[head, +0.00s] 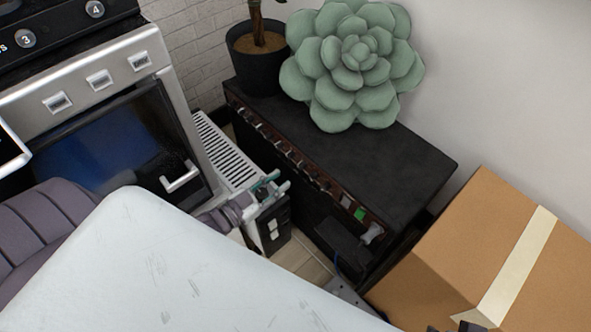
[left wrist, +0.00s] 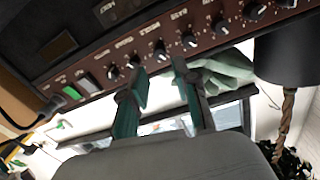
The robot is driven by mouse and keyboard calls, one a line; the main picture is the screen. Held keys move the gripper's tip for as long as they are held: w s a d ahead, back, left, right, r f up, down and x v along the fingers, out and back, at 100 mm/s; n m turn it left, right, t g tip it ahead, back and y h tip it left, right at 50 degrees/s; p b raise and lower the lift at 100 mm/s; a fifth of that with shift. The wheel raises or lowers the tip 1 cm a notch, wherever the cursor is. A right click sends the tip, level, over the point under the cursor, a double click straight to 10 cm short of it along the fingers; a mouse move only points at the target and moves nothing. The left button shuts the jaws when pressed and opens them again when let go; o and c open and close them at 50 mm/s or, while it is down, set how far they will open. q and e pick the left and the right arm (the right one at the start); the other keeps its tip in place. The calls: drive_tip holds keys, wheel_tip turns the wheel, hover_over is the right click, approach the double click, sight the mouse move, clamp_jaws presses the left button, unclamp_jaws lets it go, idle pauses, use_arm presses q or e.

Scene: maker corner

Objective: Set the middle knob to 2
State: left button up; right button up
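A black amplifier (head: 375,150) stands by the wall with a row of knobs along its reddish-brown front panel. The panel (left wrist: 205,42) shows upside down in the left wrist view, with several black knobs; its small labels are too blurred to read surely. My left gripper (head: 272,184) is in front of the panel, its teal-padded fingers apart. In the left wrist view the open fingertips (left wrist: 160,72) lie either side of one knob (left wrist: 160,51); whether they touch it, I cannot tell. Dark parts at the head view's bottom edge may be my right gripper (head: 460,327).
A green succulent-shaped cushion (head: 352,62) and a potted plant (head: 258,62) sit on the amplifier. A cardboard box (head: 450,255) stands close to its right end. An oven (head: 110,130) and a white slatted radiator (head: 222,150) are to the left.

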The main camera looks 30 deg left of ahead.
sight(299, 167)
use_arm(q)
drive_tip(key=b+x, duration=0.1)
drive_tip(key=x, duration=0.5)
drive_tip(key=shift+w+d, duration=0.1)
drive_tip(key=shift+w, duration=0.15)
clamp_jaws()
